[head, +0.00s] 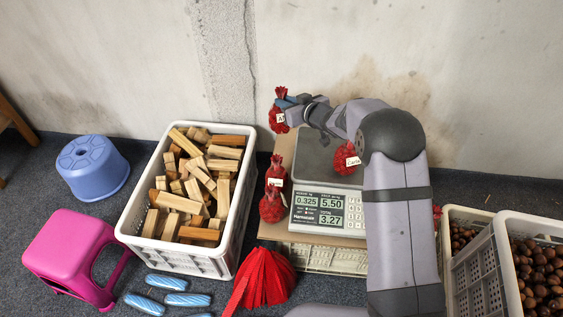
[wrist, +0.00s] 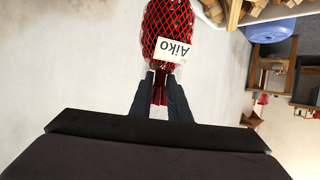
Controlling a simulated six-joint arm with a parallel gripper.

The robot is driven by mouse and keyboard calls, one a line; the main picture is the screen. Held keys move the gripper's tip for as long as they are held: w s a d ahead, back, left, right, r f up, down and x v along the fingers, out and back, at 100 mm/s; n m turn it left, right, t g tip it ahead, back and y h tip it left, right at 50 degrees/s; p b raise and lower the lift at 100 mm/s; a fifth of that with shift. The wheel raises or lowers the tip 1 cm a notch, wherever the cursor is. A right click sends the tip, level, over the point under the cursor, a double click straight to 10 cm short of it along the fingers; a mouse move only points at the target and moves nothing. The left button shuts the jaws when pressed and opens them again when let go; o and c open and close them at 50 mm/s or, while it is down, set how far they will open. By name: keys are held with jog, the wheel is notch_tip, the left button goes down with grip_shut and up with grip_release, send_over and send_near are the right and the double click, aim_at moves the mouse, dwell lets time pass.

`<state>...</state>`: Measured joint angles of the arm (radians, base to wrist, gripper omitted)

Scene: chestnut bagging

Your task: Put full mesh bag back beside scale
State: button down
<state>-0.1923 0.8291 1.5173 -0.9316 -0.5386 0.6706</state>
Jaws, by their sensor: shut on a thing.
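My gripper (head: 287,103) is shut on the neck of a full red mesh bag (head: 278,122) labelled "Aiko". The bag hangs in the air at the scale's back left. In the wrist view, the bag (wrist: 166,22) shows its white label, with my fingers (wrist: 160,78) closed on its top. The scale (head: 328,212) has a grey plate (head: 318,165) and a display reading 0.325, 5.50 and 3.27. Two red bags (head: 271,207) (head: 276,172) stand left of the scale. Another red bag (head: 346,160), labelled "Carla", overlaps the plate's right side; whether it rests there is unclear.
A white crate of wood blocks (head: 238,190) stands left of the scale. Empty red mesh bags (head: 263,279) lie in front. Crates of chestnuts (head: 540,270) stand right. A pink stool (head: 75,250), blue stool (head: 93,167) and blue striped rolls (head: 187,299) are at left.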

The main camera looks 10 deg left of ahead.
notch_tip(320, 180, down, 18)
jog(key=b, duration=0.6)
jog(key=shift+b, duration=0.3)
jog(key=shift+f, duration=0.1)
jog(key=c, duration=1.7)
grip_release()
jog(key=shift+o, duration=0.2)
jog(key=p+v, duration=0.3)
jog(key=v, duration=0.8)
jog(key=shift+s+d+r, duration=0.2)
jog(key=shift+r, duration=0.1)
jog(key=shift+s+d, duration=0.1)
jog(key=shift+s, duration=0.1)
